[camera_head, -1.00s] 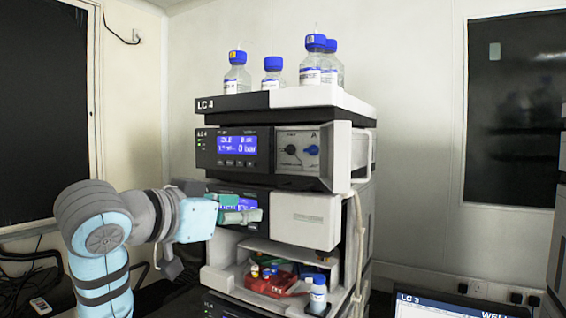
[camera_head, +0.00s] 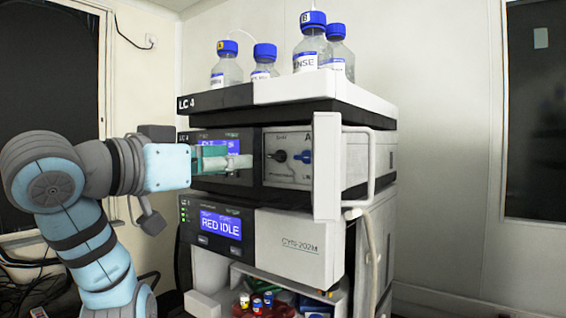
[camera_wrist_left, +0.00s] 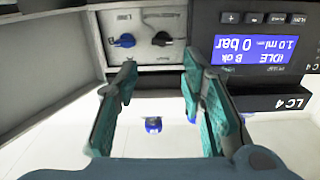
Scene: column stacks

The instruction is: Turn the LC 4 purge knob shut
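The LC 4 stack's upper pump module has a grey panel with a blue knob (camera_head: 305,157) and a black knob (camera_head: 278,157). The panel lettering is too small to tell which one is the purge knob. The wrist view is upside down and shows the blue knob (camera_wrist_left: 125,40) and black knob (camera_wrist_left: 162,39) beyond the fingertips. My left gripper (camera_head: 247,163) is in front of the pump display, left of both knobs. In the wrist view the left gripper (camera_wrist_left: 159,68) has its green-padded fingers apart, with nothing between them. My right gripper is out of view.
A white open door (camera_head: 328,168) with a handle stands out just right of the knobs. Several blue-capped bottles (camera_head: 312,50) stand on the top tray (camera_head: 290,92). A lower module (camera_head: 300,246) lies below.

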